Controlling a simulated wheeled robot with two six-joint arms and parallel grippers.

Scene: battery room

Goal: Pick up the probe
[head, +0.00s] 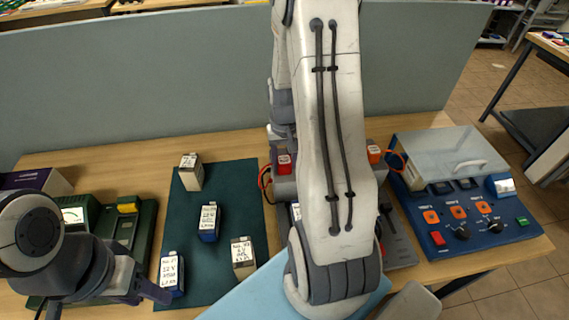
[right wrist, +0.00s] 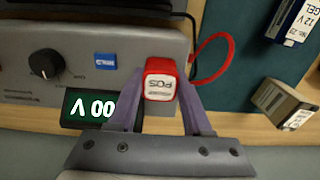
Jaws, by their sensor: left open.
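The red probe (right wrist: 160,80) has a white label reading POS, and a red cable runs near it. It also shows in the head view (head: 285,163), at the grey meter (head: 285,190). My right gripper (right wrist: 162,78) has a finger against each side of the red probe. Whether the probe is clear of the meter cannot be told. In the head view my right arm hides much of the meter and most of this gripper. A second orange-red piece (head: 374,152) sits right of the arm. My left gripper (head: 150,294) is open and empty by the front left battery.
Several batteries stand on the dark green mat (head: 215,270). A blue control box (head: 465,238) with a clear lid is at right. A green meter (head: 125,225) is at left. A grey partition (head: 170,90) closes off the back.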

